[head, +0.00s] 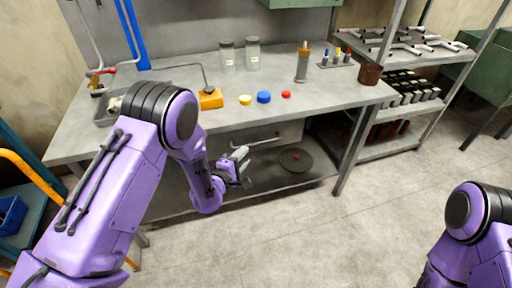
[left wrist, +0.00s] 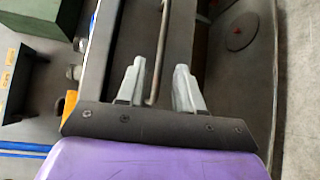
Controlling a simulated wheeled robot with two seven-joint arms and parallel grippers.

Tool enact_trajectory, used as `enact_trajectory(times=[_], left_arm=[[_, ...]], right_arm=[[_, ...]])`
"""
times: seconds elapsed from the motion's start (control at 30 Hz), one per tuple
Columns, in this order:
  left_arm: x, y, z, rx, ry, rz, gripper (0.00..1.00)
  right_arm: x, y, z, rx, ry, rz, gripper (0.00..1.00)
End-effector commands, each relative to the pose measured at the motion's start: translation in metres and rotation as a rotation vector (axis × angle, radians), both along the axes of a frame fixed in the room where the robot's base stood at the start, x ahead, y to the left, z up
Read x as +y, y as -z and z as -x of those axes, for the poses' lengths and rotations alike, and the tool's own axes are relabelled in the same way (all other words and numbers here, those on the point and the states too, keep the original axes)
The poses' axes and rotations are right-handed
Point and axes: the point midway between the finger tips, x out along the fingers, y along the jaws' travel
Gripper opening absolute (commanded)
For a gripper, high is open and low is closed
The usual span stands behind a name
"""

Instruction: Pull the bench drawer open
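The bench drawer (head: 288,133) is a grey front under the bench top and looks closed. Its thin metal handle (head: 262,142) runs across the front. My left gripper (head: 241,168) is in front of the drawer, near the left end of the handle. In the left wrist view the gripper (left wrist: 158,88) is open, and the handle bar (left wrist: 157,60) shows between its two pale fingers, apart from both. The drawer front (left wrist: 138,40) lies beyond the fingers. My right arm shows at the lower right of the head view, but its gripper is out of view.
The bench (head: 200,122) carries yellow, blue (head: 264,97) and red caps, glass jars (head: 252,54) and an orange block (head: 210,98). A round dark disc (head: 296,160) lies on the lower shelf. A metal rack (head: 425,75) stands at the right. The floor in front is clear.

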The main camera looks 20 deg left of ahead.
Motion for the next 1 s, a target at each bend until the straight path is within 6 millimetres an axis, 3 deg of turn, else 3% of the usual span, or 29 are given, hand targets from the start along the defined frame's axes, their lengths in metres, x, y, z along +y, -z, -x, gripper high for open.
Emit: enact_trajectory(times=[0.4, 0.77, 0.9, 1.0], left_arm=[[-0.018, 0.014, -0.08, 0.005, 0.0, -0.003, 0.36], [-0.02, 0.015, -0.091, 0.008, 0.0, -0.004, 0.36], [-0.02, 0.015, -0.091, 0.007, 0.001, -0.005, 0.0], [-0.02, 0.015, -0.091, 0.007, 0.0, -0.005, 0.0]], right_arm=[[0.0, -0.001, 0.0, -0.001, 0.0, 0.001, 0.43], [0.0, -0.001, 0.0, -0.001, 0.0, 0.001, 0.43], [0.0, -0.001, 0.0, -0.001, 0.0, 0.001, 0.43], [0.0, -0.001, 0.0, -0.001, 0.0, 0.001, 0.43]])
